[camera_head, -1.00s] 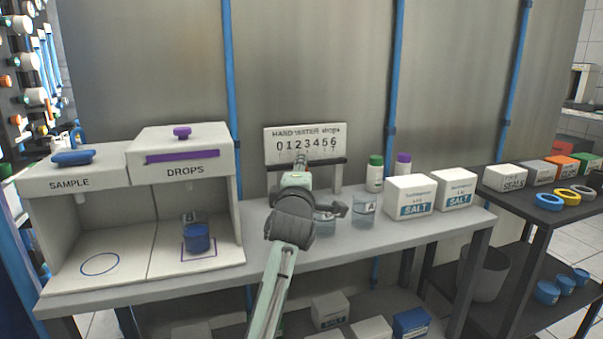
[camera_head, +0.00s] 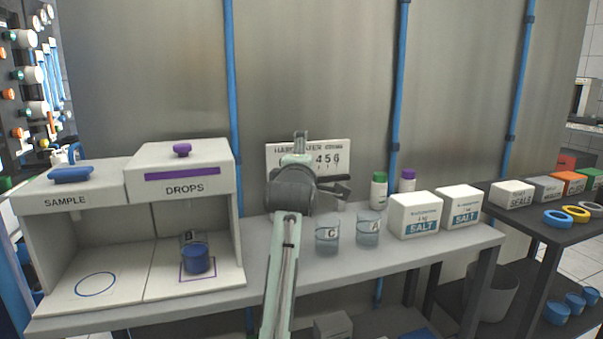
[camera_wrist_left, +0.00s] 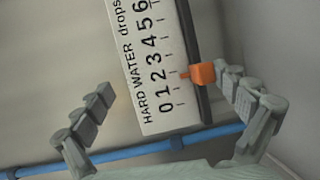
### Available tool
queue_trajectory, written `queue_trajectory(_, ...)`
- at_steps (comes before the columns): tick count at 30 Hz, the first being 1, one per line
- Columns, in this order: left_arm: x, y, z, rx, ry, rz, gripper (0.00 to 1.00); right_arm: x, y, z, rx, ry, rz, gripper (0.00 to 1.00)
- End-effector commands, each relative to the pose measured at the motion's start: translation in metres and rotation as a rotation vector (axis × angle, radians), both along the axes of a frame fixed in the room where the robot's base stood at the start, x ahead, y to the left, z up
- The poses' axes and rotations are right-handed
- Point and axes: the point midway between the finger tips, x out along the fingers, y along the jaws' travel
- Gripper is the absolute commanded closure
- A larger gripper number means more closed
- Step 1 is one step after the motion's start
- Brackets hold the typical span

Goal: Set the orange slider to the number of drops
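The white HARD WATER drops board (camera_head: 338,157) stands at the back of the bench, its lower numbers hidden by my left arm in the head view. In the left wrist view the board (camera_wrist_left: 143,120) reads 0 to 6 beside a dark rail (camera_wrist_left: 190,45). The orange slider (camera_wrist_left: 203,73) sits on that rail, its pointer near 2; the exact mark is hard to tell. My left gripper (camera_wrist_left: 162,82) is open and empty, facing the board. One fingertip is close beside the slider; contact cannot be told. In the head view the slider is hidden. My right gripper is not in view.
Beaker B (camera_head: 195,258) with blue liquid stands under the DROPS dispenser (camera_head: 182,170). Beakers C (camera_head: 327,235) and A (camera_head: 368,228) stand right of my arm, near two capped bottles (camera_head: 379,190) and SALT boxes (camera_head: 415,216). The front bench strip is clear.

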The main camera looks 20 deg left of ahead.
Motion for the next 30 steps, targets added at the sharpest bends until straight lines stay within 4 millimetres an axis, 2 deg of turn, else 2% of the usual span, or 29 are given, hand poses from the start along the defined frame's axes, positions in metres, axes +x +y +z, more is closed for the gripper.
queue_trajectory(1, -0.001, -0.005, 0.012, -0.002, -0.019, -0.009, 0.26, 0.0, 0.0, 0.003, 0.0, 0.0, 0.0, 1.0)
queue_trajectory(4, -0.003, -0.005, 0.013, -0.002, -0.02, -0.009, 0.39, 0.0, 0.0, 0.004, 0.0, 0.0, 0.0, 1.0)
queue_trajectory(10, -0.015, -0.007, 0.012, -0.002, -0.02, -0.008, 0.49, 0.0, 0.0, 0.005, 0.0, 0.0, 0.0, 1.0)
queue_trajectory(16, -0.029, -0.01, 0.012, -0.002, -0.019, -0.007, 0.51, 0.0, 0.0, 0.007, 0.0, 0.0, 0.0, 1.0)
queue_trajectory(18, -0.034, -0.011, 0.013, -0.002, -0.02, -0.007, 0.55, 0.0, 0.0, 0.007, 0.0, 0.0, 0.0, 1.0)
queue_trajectory(19, -0.036, -0.011, 0.012, -0.002, -0.019, -0.007, 0.62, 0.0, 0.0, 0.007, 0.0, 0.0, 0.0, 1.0)
queue_trajectory(20, -0.038, -0.012, 0.012, -0.002, -0.02, -0.008, 0.64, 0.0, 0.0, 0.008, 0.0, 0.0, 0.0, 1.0)
queue_trajectory(30, -0.061, -0.013, 0.005, -0.002, -0.005, -0.002, 0.64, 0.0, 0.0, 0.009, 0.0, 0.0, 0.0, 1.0)
